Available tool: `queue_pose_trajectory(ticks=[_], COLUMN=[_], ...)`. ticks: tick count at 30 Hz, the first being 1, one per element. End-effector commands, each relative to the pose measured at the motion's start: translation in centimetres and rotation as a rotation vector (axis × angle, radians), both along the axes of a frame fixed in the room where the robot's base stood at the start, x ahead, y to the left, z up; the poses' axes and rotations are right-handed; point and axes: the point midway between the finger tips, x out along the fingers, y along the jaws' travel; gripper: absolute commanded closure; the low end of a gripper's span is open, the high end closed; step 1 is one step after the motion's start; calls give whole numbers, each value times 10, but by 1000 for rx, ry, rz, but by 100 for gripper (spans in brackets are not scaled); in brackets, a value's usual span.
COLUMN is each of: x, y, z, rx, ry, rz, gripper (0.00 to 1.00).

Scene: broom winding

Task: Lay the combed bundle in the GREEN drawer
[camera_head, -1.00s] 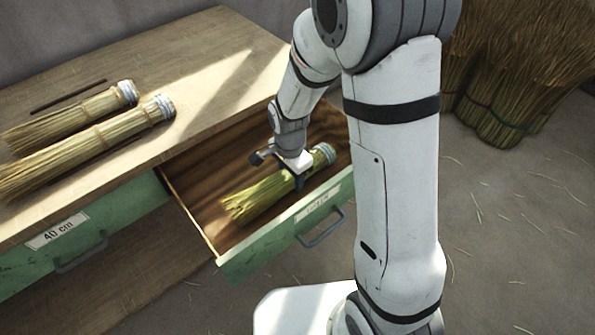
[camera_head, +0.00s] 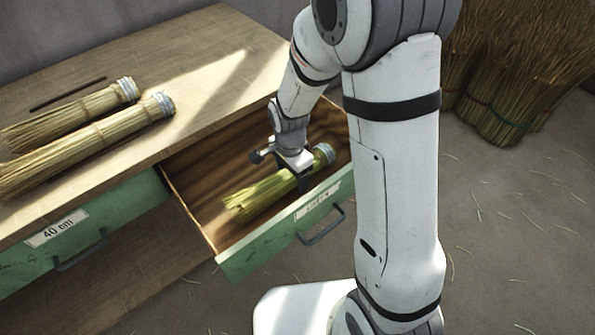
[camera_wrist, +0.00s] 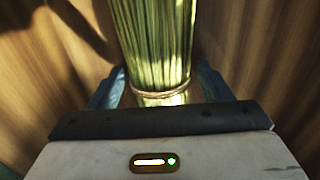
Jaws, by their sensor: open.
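The combed bundle (camera_head: 258,195) of yellow-green straw lies in the open green drawer (camera_head: 243,262), on its wooden floor. Its pale-wrapped end (camera_head: 324,154) points to the back right, and its loose end points to the front left. My gripper (camera_head: 284,168) is down in the drawer over the bundle's middle, with its jaws open. In the wrist view the bundle (camera_wrist: 157,45) runs between the blue-grey fingers (camera_wrist: 158,90), with a twine binding close to the gripper.
Two other bundles (camera_head: 95,140) and a thin dark rod (camera_head: 68,93) lie on the wooden bench top (camera_head: 190,50). A shut green drawer labelled 40 cm (camera_head: 80,240) is at the left. Large straw sheaves (camera_head: 505,90) stand on the floor at the back right.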

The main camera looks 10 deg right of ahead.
Motion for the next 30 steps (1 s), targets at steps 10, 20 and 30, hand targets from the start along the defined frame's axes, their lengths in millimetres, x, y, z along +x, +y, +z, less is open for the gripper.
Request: queue_pose_trajectory(ticks=[10,20,30], x=[2,1,1], y=[1,1,1], z=[37,77,78], rx=[2,1,0], ry=[-5,-1,0], rz=[0,0,0], gripper=[28,28,28])
